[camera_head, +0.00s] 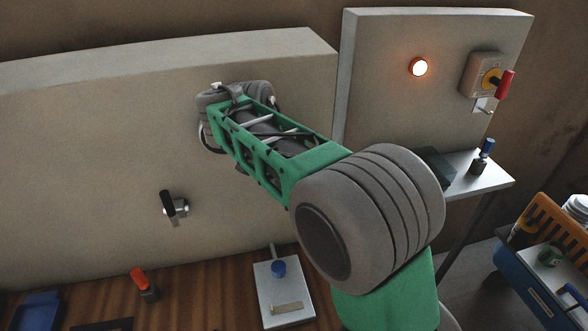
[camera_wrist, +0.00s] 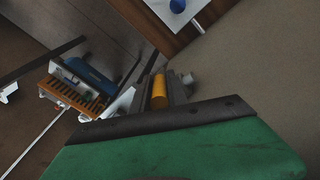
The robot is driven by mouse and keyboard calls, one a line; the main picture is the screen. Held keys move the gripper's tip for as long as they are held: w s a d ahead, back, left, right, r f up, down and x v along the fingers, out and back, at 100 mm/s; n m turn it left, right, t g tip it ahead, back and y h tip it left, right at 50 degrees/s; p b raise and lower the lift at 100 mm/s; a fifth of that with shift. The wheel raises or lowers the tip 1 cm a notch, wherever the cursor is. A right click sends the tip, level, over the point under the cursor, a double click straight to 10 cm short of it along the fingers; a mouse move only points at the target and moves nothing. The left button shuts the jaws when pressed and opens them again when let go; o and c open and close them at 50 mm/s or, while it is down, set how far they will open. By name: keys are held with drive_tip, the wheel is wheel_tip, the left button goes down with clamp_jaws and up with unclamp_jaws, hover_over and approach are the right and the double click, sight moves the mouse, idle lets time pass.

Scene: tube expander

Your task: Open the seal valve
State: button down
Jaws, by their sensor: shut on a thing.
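In the wrist view, my gripper (camera_wrist: 162,98) is shut on a yellow cylindrical handle (camera_wrist: 159,91). In the head view, my green and grey arm reaches up to the large beige panel (camera_head: 90,130) and hides the yellow handle and my fingertips.
A black lever valve (camera_head: 172,205) sits on the panel at left. A red-handled part (camera_head: 143,284) and a grey plate with a blue knob (camera_head: 278,268) are on the wooden bench. A lit lamp (camera_head: 418,67) and red-handled switch (camera_head: 505,83) are at right, above a shelf (camera_head: 488,178).

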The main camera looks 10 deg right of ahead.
drive_tip(key=shift+a+f+h, duration=0.25)
drive_tip(key=shift+a+h, duration=0.3)
drive_tip(key=shift+h, duration=0.55)
drive_tip(key=c, duration=1.3)
unclamp_jaws()
